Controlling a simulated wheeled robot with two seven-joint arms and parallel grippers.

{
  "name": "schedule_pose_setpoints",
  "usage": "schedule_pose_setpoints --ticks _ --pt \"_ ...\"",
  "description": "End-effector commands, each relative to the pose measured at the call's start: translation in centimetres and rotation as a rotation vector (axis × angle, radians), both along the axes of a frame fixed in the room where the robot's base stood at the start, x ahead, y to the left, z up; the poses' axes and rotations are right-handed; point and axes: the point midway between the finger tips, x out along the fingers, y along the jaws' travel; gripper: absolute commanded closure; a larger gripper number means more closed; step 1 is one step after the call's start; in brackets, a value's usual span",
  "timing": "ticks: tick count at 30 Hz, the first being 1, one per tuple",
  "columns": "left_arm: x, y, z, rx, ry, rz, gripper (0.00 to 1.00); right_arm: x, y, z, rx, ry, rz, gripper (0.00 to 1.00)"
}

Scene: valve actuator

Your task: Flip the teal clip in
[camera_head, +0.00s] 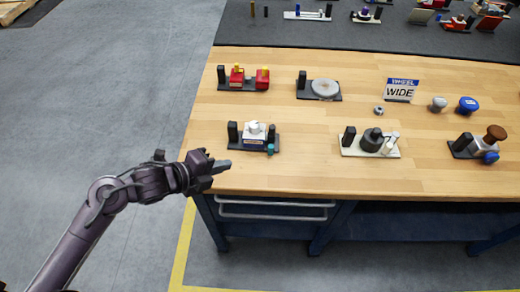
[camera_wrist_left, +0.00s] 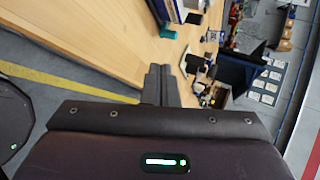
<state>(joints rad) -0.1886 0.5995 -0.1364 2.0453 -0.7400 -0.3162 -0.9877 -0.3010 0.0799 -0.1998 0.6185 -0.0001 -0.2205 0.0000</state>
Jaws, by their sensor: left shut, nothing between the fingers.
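The teal clip (camera_head: 270,149) is small and sits at the front right of a dark base plate that carries a white valve (camera_head: 254,131) and a black post, near the table's front left. It also shows in the left wrist view (camera_wrist_left: 168,31), sticking out beside the base near the top. My left gripper (camera_head: 222,165) is shut and empty, to the left of the clip near the table's front left corner, apart from it. Its closed fingers also show in the left wrist view (camera_wrist_left: 160,84). My right gripper is in neither view.
The wooden table (camera_head: 200,115) holds other units: a red and yellow one (camera_head: 250,77), a grey disc (camera_head: 325,88), a dark valve on a white base (camera_head: 371,140) and a brown-knobbed one (camera_head: 495,133). A "WHEEL WIDE" sign (camera_head: 400,91) stands behind. Bare wood surrounds the clip's base.

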Motion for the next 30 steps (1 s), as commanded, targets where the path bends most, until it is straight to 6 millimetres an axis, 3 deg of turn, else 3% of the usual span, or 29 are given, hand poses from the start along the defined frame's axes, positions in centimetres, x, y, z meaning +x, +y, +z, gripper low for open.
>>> schedule_pose_setpoints --ticks 11,26,30 --pt "0.6 -0.5 -0.3 -0.006 0.002 0.007 1.00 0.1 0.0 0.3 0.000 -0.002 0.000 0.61" --pt "6.2 -6.7 -4.9 -0.006 0.004 0.005 1.00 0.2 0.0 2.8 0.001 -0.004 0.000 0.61" --pt "7.6 -8.2 -4.6 -0.005 0.003 0.006 1.00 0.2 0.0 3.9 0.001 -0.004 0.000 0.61"
